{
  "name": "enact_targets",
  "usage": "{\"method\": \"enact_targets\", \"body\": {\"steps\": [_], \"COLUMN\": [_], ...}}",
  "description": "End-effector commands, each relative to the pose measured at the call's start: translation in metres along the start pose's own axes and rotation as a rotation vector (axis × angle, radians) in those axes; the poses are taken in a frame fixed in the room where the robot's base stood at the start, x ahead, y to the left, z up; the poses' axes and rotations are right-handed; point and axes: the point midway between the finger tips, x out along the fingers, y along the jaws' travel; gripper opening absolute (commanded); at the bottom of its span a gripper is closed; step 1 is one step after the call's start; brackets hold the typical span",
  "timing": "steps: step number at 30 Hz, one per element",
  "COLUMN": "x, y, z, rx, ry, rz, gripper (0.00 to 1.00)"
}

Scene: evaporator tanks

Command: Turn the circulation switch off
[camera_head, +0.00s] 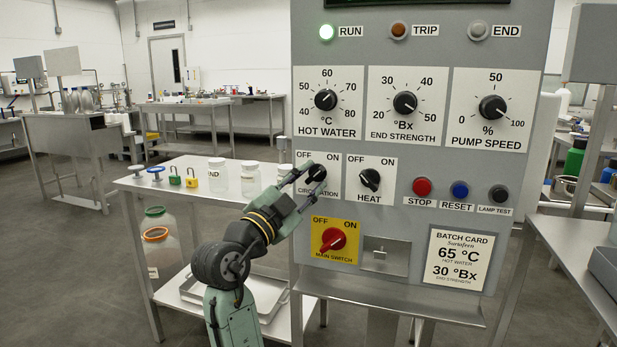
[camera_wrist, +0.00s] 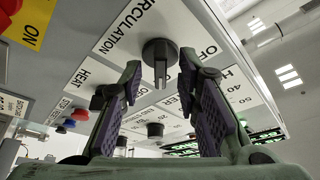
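The circulation switch is a black knob (camera_head: 317,172) on a white plate marked OFF and ON, at the left of the grey panel. It also shows in the wrist view (camera_wrist: 160,52), near the top middle. My gripper (camera_head: 306,180) is at this plate and hides part of the knob and its label. In the wrist view its two fingers (camera_wrist: 161,75) are open, one on each side of the knob, with visible gaps. The knob's ridge points down in that picture; I cannot tell surely which label it faces.
The heat knob (camera_head: 370,180) is just right of the switch. The red main switch (camera_head: 333,239) on yellow is below. Stop (camera_head: 422,187) and reset (camera_head: 460,190) buttons sit farther right. A steel table (camera_head: 205,182) with jars (camera_head: 250,178) stands left of the panel.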

Motion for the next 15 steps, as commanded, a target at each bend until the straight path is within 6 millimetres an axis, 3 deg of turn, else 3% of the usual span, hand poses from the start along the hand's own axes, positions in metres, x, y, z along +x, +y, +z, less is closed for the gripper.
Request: {"method": "enact_targets", "body": {"steps": [10,15], "x": [0.0038,0.0036], "y": [0.0002,0.0001], "z": [0.0002,0.0002], "rx": [0.0,0.0], "ry": [0.0,0.0], "rz": [-0.001,-0.001], "gripper": [0.29,0.18]}}
